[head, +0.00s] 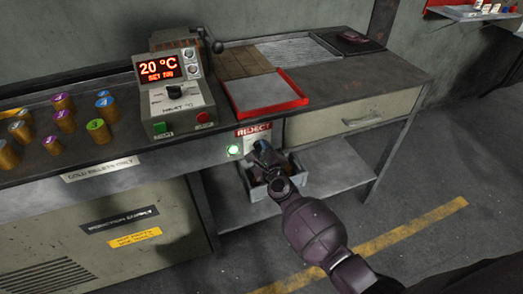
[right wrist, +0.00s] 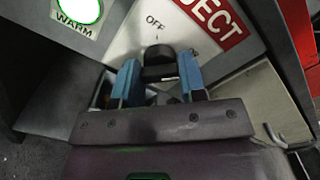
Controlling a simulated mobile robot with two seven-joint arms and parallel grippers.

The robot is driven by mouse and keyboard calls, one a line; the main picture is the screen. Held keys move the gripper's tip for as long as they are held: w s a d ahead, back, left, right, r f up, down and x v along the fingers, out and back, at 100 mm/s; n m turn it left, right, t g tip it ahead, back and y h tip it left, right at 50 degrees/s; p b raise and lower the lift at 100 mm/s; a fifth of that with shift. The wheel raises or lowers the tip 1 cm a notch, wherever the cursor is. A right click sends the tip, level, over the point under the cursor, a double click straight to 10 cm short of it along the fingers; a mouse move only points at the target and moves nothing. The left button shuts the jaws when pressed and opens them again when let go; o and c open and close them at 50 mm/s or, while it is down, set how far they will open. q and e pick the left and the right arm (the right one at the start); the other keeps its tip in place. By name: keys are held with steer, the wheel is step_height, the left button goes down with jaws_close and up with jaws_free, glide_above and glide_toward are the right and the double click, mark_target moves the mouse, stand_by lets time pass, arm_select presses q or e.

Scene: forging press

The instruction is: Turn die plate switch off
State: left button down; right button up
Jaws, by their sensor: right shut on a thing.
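The die plate switch, a black knob (right wrist: 158,64) on a light plate marked OFF, shows in the right wrist view. My right gripper (right wrist: 160,82) has its blue fingers on either side of the knob, shut on it. Which mark the knob points to is unclear. In the head view my right gripper (head: 262,152) is at the front panel under the bench edge and hides the switch. A lamp marked WARM (right wrist: 80,10) glows beside the switch; in the head view the lamp (head: 233,150) is lit green. My left gripper is not in view.
Above the switch is a red REJECT label (head: 254,131) and a red-rimmed tray (head: 268,108). A grey bin (head: 257,193) stands on the lower shelf behind my gripper. A control box (head: 178,95) reads 20 °C. A drawer (head: 352,116) is to the right.

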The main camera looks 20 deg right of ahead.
steer(key=n+p, duration=0.1)
steer(key=n, duration=0.4)
steer(key=shift+r, duration=0.1)
steer(key=n, duration=0.3)
steer(key=shift+n+p, duration=0.3)
steer(key=shift+p, duration=0.05)
steer(key=n, duration=0.2)
steer(key=shift+n+p, duration=0.3)
steer(key=n, duration=0.2)
steer(key=shift+n+p, duration=0.3)
steer(key=shift+n, duration=1.2)
steer(key=shift+n+p, duration=0.3)
steer(key=shift+n, duration=0.2)
